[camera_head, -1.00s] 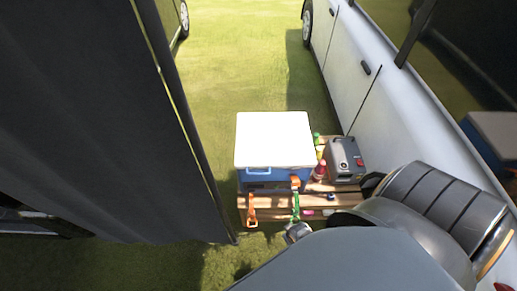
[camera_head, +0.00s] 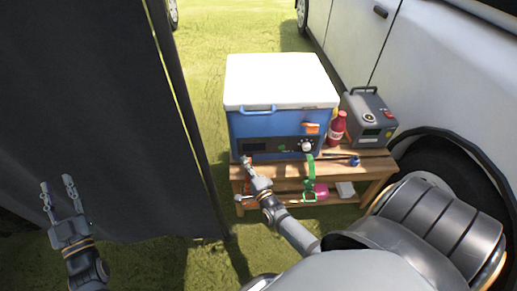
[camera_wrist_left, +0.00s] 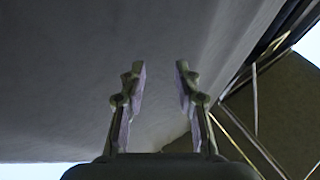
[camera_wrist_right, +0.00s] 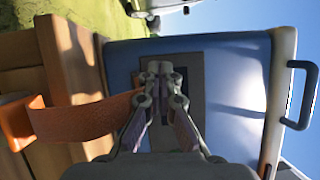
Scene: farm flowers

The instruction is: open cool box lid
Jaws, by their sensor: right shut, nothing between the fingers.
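The cool box (camera_head: 262,125) is blue with a white lid (camera_head: 280,78), and the lid is down. A blue handle (camera_head: 258,109) sits on its front just under the lid; in the right wrist view the handle (camera_wrist_right: 300,95) is at the right edge. My right gripper (camera_head: 247,163) is shut and empty, low in front of the box's dark front panel. In the right wrist view the right gripper (camera_wrist_right: 163,75) covers part of that panel; whether it touches is unclear. My left gripper (camera_head: 57,190) is open and empty at far left, before dark fabric. It also shows in the left wrist view (camera_wrist_left: 158,75).
The box stands on a low wooden table (camera_head: 370,165). A red bottle (camera_head: 337,130) and a grey power unit (camera_head: 369,120) stand to its right. Orange and green straps (camera_head: 310,170) hang in front. A dark fabric wall (camera_head: 90,110) is left, a white vehicle (camera_head: 440,75) right.

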